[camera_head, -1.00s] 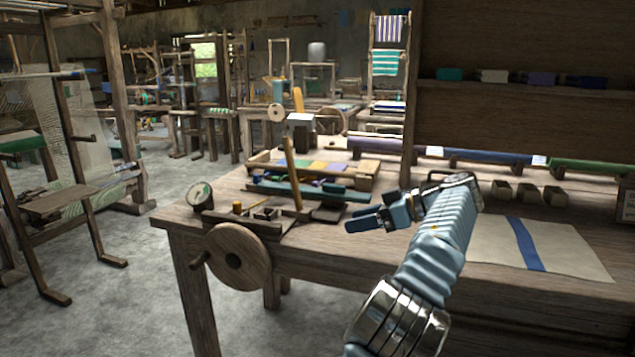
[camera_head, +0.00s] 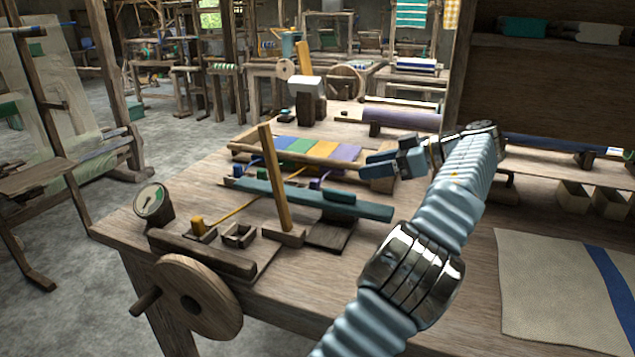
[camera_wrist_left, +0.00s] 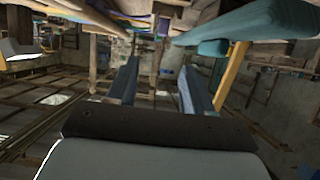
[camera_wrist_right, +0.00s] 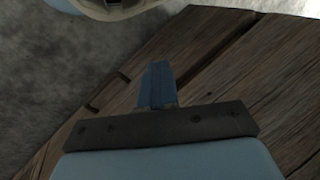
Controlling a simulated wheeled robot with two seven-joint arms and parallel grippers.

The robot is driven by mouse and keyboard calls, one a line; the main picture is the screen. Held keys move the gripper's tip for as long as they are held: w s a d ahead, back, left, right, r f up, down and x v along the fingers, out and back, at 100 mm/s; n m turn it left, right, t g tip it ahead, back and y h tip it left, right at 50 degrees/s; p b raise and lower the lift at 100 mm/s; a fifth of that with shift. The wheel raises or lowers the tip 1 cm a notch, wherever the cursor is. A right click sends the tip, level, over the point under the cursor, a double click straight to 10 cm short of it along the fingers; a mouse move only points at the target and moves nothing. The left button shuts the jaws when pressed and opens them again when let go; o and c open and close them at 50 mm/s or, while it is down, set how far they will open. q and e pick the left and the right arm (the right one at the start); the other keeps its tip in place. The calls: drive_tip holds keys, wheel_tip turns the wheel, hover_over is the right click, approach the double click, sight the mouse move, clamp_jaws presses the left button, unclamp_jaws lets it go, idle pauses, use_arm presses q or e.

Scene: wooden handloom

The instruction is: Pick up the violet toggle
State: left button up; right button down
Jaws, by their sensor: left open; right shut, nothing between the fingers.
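A small violet piece (camera_head: 315,183), which looks like the toggle, sits between the colour-striped panel (camera_head: 300,148) and the teal bar (camera_head: 300,199) of the small wooden loom frame on the bench. My left gripper (camera_head: 366,165) is open and empty, just right of it, by the frame's right end. In the left wrist view my open fingers (camera_wrist_left: 157,72) have nothing between them; coloured cords (camera_wrist_left: 130,17) and the teal bar (camera_wrist_left: 245,28) show at the top, and I cannot make out the toggle there. My right gripper (camera_wrist_right: 157,72) is shut and empty, near wooden boards.
An upright wooden stick (camera_head: 273,180) stands in front of the loom frame. A round dial (camera_head: 152,203) and a wooden wheel (camera_head: 190,298) are at the bench's near left corner. A cloth with a blue stripe (camera_head: 550,290) lies at right. Bare bench top lies left of the frame.

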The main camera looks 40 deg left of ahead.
use_arm(q)
approach(318, 180)
drive_tip(key=x, duration=0.3)
drive_tip(key=shift+a+r, duration=0.2)
drive_tip(key=x, duration=0.5)
drive_tip(key=shift+s+f, duration=0.15)
drive_tip(key=shift+f, duration=0.1)
clamp_jaws()
